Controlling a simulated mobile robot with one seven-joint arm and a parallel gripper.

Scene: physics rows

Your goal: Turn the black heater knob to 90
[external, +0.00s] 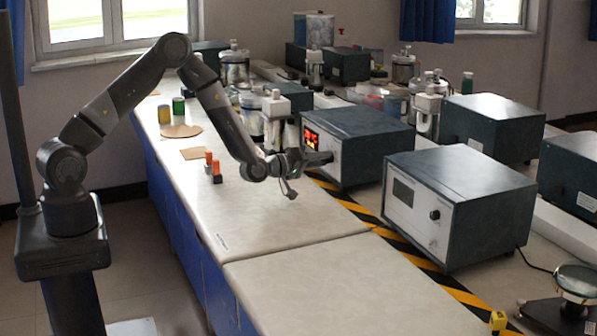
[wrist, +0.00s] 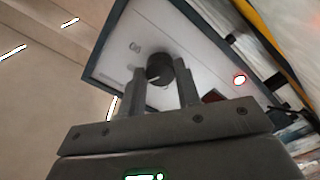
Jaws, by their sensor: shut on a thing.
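The heater is a dark box with a pale front panel (external: 345,165) and a lit red display (external: 312,139). It stands at the middle of the bench in the external view. In the wrist view its black knob (wrist: 159,68) has a white pointer line and sits between my two fingers. My gripper (external: 322,160) reaches the front panel and is shut on the knob. The gripper also shows in the wrist view (wrist: 158,88). The fingers hide the knob in the external view, and the display's digits are too blurred to read.
A second similar box (external: 460,195) with a dark screen and its own black knob stands to the right. Yellow-black tape (external: 430,262) runs along the bench. The bench front (external: 330,285) is clear.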

